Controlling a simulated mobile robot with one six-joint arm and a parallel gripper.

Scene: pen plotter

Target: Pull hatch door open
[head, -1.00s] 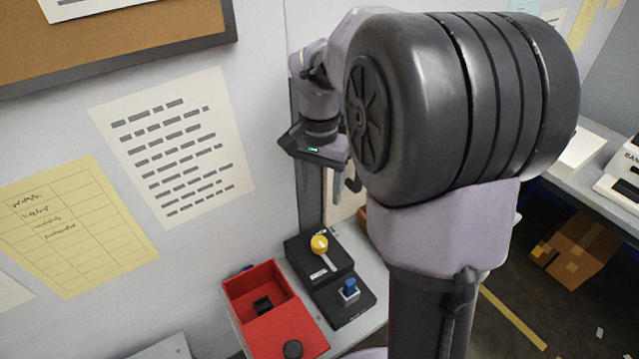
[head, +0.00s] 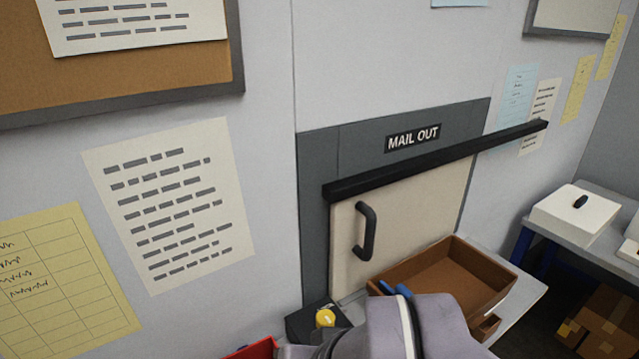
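The hatch door (head: 425,205) is a cream panel set in a grey wall frame (head: 316,210), below a MAIL OUT sign (head: 413,138). A black upright bar handle (head: 369,232) is fixed near the door's left edge. A black rail (head: 440,160) runs along the door's top and reaches past it to the right. No opening shows at the door's left edge. Its lower right part is hidden behind a brown tray. Nothing touches the handle. My gripper is not in view; only a mauve part of my arm shows at the bottom middle.
The open brown tray (head: 494,305) stands in front of the door's lower part. The wall beside the handle is flat with papers.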

